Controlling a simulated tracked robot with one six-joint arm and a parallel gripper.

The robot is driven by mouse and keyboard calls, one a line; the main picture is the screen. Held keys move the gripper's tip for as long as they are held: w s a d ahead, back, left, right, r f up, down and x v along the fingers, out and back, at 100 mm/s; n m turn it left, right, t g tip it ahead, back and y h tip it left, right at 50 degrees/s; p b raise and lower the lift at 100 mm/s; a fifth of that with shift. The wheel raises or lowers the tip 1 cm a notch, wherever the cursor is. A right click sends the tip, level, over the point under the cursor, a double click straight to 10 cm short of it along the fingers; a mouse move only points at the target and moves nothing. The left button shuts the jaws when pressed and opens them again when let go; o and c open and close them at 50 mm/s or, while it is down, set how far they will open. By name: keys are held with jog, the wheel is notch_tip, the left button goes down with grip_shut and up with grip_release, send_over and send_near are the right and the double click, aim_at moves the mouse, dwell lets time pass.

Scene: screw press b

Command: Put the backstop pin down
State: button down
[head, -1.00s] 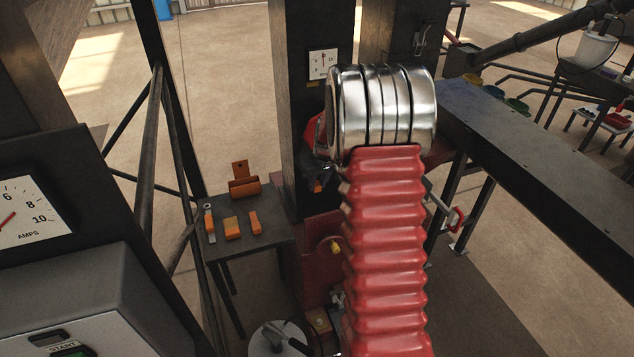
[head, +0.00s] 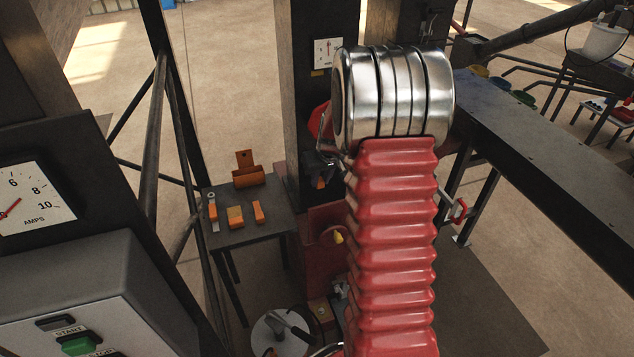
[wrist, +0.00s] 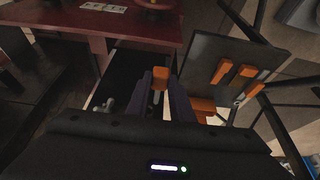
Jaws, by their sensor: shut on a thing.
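My gripper (wrist: 160,95) is shut on the backstop pin (wrist: 160,76), which shows in the wrist view as an orange block end with a grey shank between the dark fingers. In the head view my red ribbed arm hides most of the gripper; a small orange bit shows beside a dark part at the arm's left edge, against the dark column. A small dark side table (head: 262,228) stands left of and below it, and also shows at the right of the wrist view (wrist: 205,48). The pin appears apart from its top.
On the table are an orange bracket (head: 248,172), two orange blocks (head: 235,216) (head: 258,212) and a grey piece with orange (head: 213,212). A dark press column (head: 305,110) stands behind. Diagonal posts and a control box (head: 90,300) are at left; a long dark beam (head: 540,160) is at right.

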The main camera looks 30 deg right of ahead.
jog(key=a+r+n, duration=0.1)
jog(key=a, duration=1.3)
jog(key=a+r+n+y, duration=0.1)
jog(key=a+r, duration=0.1)
jog(key=a, duration=1.2)
jog(key=shift+s+r+n, duration=0.3)
jog(key=shift+s+n, duration=0.05)
jog(key=shift+n, duration=0.05)
jog(key=shift+a, duration=0.1)
